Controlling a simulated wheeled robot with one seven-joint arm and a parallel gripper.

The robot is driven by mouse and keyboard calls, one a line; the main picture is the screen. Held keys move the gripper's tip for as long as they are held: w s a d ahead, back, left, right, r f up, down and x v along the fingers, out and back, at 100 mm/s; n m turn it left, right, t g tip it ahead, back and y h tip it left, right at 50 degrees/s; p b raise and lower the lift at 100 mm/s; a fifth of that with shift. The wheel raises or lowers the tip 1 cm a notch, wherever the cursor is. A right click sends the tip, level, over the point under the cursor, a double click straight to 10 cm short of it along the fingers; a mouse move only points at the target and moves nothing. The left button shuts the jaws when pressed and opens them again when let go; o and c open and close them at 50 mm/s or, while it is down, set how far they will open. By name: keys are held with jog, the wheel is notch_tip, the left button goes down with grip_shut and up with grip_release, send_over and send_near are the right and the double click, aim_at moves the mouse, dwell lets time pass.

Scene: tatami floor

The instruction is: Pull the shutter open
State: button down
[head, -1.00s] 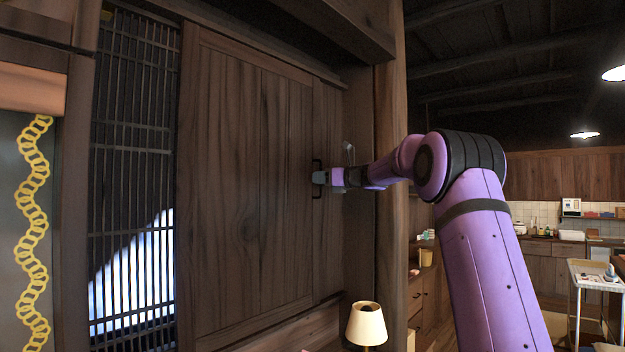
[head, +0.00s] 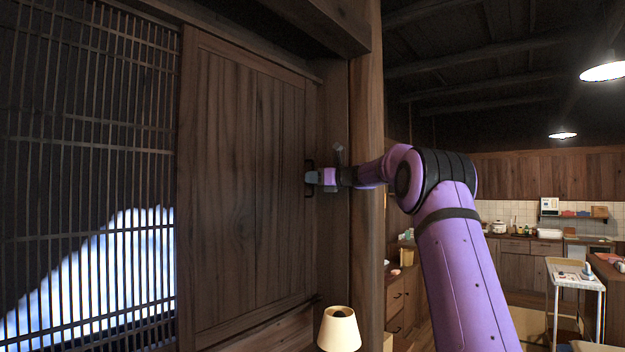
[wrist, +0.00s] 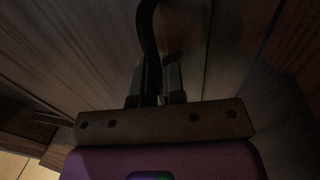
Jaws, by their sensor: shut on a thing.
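The shutter (head: 240,190) is a dark brown wooden panel filling the middle of the head view. Its dark upright handle (head: 308,192) is near its right edge. My gripper (head: 313,178) reaches it from the right and is shut on the handle. In the wrist view, the dark curved handle (wrist: 149,35) runs down between the two fingers (wrist: 153,88). The fingers hide part of the handle. Left of the shutter, a dark lattice window (head: 95,130) is uncovered, with a bright white area behind its lower part.
A wooden post (head: 367,240) stands just right of the shutter, close to my arm. A lamp with a cream shade (head: 339,328) stands below the handle. At the right are a kitchen counter (head: 520,265) and a white cart (head: 576,272).

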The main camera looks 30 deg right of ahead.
jog(key=c, duration=1.2)
grip_release()
jog(key=shift+s, duration=0.1)
jog(key=v, duration=1)
jog(key=shift+s+d, duration=0.2)
jog(key=shift+s, duration=0.1)
jog(key=shift+r, duration=0.1)
